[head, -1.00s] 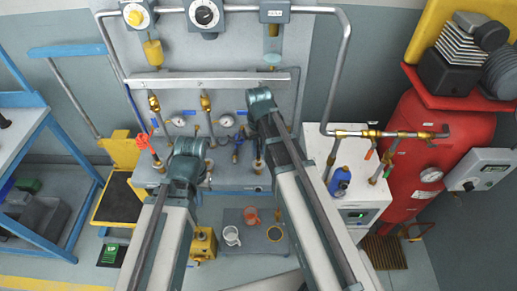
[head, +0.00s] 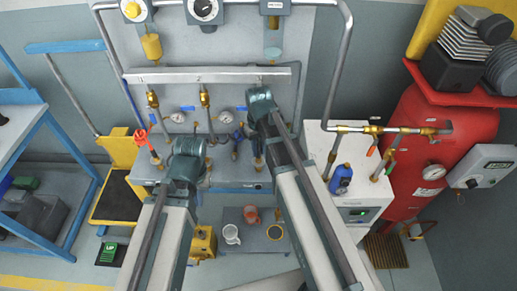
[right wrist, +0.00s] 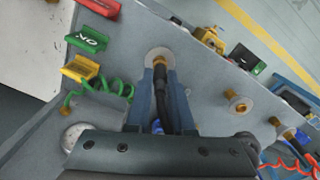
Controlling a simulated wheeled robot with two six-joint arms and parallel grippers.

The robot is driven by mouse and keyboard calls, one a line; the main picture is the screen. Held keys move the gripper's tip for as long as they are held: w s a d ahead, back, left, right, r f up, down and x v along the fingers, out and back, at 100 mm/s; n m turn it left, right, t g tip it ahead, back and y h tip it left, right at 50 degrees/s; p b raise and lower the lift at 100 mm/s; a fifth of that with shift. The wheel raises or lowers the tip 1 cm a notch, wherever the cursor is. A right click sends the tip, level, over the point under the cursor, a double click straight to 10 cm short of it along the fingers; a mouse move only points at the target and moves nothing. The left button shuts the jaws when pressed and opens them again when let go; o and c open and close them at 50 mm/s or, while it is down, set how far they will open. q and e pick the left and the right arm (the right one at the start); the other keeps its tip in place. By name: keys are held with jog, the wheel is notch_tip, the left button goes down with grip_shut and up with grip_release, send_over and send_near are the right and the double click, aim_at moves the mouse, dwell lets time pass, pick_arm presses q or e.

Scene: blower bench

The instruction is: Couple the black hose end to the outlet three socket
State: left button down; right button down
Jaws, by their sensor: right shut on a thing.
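My right gripper (right wrist: 162,76) is shut on the black hose (right wrist: 171,108) in the right wrist view, with one finger on each side. A brass piece (right wrist: 159,61) shows at the hose's tip, over a pale round plate (right wrist: 152,53) on the grey panel. Whether the end is seated in a socket there or only above it, I cannot tell. In the head view my right gripper (head: 261,101) is below the "3" end of the metal bar and hides the hose end. My left gripper (head: 187,160) is lower left; its fingers are hidden.
Two more brass fittings with pale rings, one nearer (right wrist: 238,103) and one further right (right wrist: 284,131), are in the right wrist view. A green OK tag (right wrist: 87,39) and a green coiled cord (right wrist: 113,87) are at left. A red tank (head: 425,165) stands at right.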

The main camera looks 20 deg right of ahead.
jog(key=shift+f+b, duration=0.35)
dwell(0.7)
jog(key=c, duration=0.7)
grip_release()
jog(key=shift+r, duration=0.2)
notch_tip(320, 180, up, 14)
jog(key=p, duration=1.4)
jog(key=shift+f, duration=0.2)
jog(key=shift+f, duration=0.1)
